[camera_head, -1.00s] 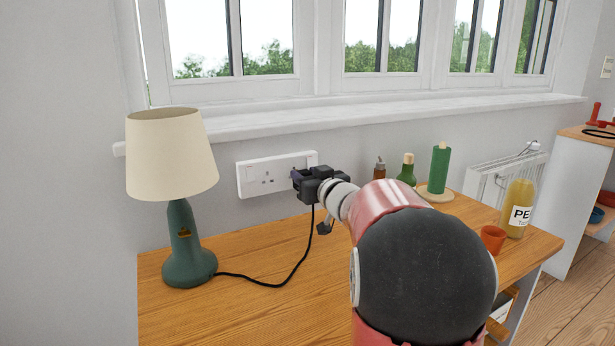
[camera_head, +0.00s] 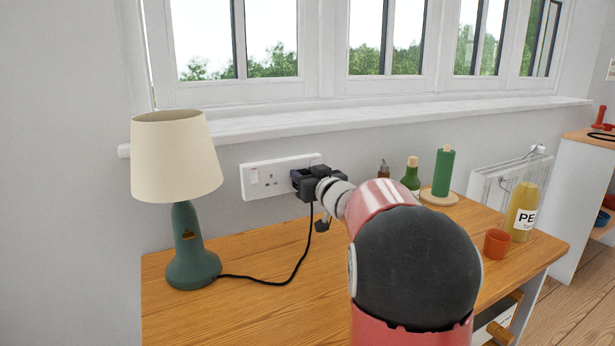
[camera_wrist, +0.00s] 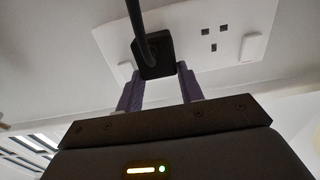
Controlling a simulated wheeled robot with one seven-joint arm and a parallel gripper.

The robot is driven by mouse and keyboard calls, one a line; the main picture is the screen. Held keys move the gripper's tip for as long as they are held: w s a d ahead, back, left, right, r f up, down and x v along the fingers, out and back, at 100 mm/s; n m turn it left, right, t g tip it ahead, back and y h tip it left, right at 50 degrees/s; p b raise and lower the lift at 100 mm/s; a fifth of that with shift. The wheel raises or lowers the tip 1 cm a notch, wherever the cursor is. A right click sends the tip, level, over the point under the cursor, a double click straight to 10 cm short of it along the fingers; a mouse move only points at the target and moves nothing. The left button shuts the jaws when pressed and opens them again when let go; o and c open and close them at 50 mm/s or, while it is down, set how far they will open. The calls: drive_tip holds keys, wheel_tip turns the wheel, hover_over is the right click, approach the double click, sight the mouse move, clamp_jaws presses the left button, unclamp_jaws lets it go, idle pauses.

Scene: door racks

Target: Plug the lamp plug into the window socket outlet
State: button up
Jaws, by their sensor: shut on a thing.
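The white double socket outlet (camera_head: 256,182) is on the wall below the window sill. My gripper (camera_head: 296,180) is in front of its right half in the head view and hides that half. In the wrist view, the purple fingers (camera_wrist: 158,76) are shut on the black lamp plug (camera_wrist: 154,57), whose cord runs upward. The plug covers one set of holes on the socket plate (camera_wrist: 180,16); the other set is free. The plug is at or very close to the plate; whether its pins are in cannot be seen. The lamp (camera_head: 187,240) stands on the desk at left.
The black cord (camera_head: 290,278) runs across the wooden desk (camera_head: 235,315) from the lamp. A green bottle (camera_head: 411,176), a green candle (camera_head: 443,172), an orange cup (camera_head: 497,243) and a yellow jar (camera_head: 521,212) stand to the right of my arm. The window sill (camera_head: 340,120) juts out above the socket.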

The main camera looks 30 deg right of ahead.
drive_tip(key=shift+w, duration=0.3)
drive_tip(key=o, duration=1.2)
drive_tip(key=shift+c, duration=0.2)
drive_tip(key=s, duration=0.7)
drive_tip(key=shift+s+b, duration=0.3)
drive_tip(key=shift+s, duration=0.1)
